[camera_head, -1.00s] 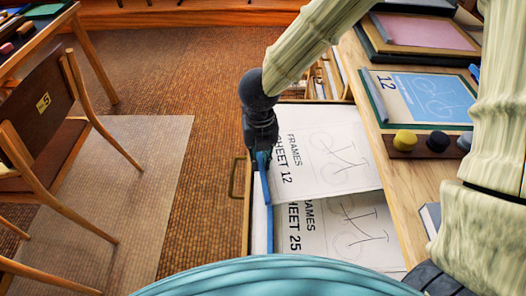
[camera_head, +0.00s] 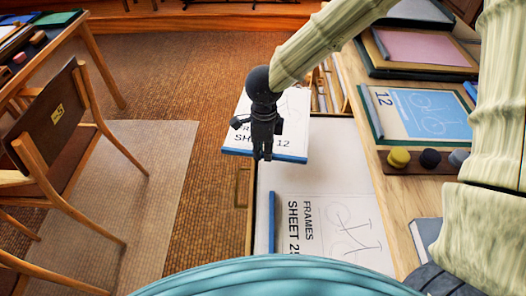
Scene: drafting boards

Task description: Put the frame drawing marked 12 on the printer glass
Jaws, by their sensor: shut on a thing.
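My gripper (camera_head: 263,154) is shut on the blue edge strip of the white sheet marked FRAMES SHEET 12 (camera_head: 294,118). The sheet is over the far left part of the open drawer (camera_head: 320,165), and my gripper hides part of its print. The sheet marked FRAMES SHEET 25 (camera_head: 335,220) lies in the drawer with its own blue strip and a bicycle-frame drawing. A board (camera_head: 377,115) on the wooden top bears the number 12 and a blue bicycle print (camera_head: 432,113). I cannot tell which thing is the printer glass.
A block with round knobs (camera_head: 397,160) sits by the near edge of that board. A pink-topped board (camera_head: 425,48) lies farther back. A chair (camera_head: 60,125) and a table (camera_head: 85,45) stand at left. Floor is clear between the chair and the drawer.

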